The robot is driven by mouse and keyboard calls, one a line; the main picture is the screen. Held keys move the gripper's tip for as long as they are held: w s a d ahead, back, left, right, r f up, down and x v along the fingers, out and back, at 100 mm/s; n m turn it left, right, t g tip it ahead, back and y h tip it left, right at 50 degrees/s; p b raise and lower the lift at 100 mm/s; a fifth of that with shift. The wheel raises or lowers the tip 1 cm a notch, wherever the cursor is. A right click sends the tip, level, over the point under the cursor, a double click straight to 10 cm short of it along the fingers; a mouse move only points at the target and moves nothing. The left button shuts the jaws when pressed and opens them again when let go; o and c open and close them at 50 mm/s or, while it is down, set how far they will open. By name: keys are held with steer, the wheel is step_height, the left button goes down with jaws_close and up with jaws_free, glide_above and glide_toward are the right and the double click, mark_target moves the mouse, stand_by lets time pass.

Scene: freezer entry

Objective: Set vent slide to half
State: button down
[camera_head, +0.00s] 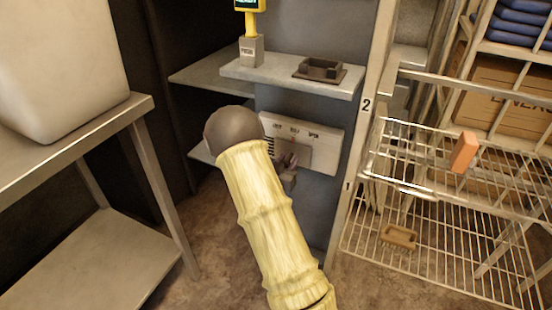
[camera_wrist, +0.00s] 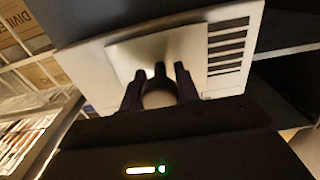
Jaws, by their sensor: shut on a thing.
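The vent is a white panel (camera_head: 327,150) on the grey-blue wall below the shelf, with small printed labels along its top that are too small to read surely. Its dark slots show at its left end, and in the turned wrist view they show at the right (camera_wrist: 228,45). A grey slide plate (camera_head: 296,152) lies over the panel's middle beside the slots; it also shows in the wrist view (camera_wrist: 135,50). My gripper (camera_head: 288,168) is at the plate's front. In the wrist view my gripper (camera_wrist: 157,80) is shut on the slide's rounded knob (camera_wrist: 158,97), partly hidden between the dark fingers.
A shelf (camera_head: 340,86) above the vent bears a dark holder (camera_head: 320,69) and a yellow device (camera_head: 250,18) on a grey stand. A wire rack (camera_head: 440,262) stands at right with an orange block (camera_head: 464,152) and a brush (camera_head: 398,236). A metal table (camera_head: 75,138) stands at left.

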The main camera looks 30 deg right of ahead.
steer(key=shift+s+d, duration=0.15)
steer(key=shift+s, duration=0.05)
steer(key=c, duration=1)
jaws_free()
steer(key=shift+c, duration=0.2)
steer(key=p+v, duration=0.3)
steer(key=v, duration=1.4)
steer(key=shift+s+f, duration=0.1)
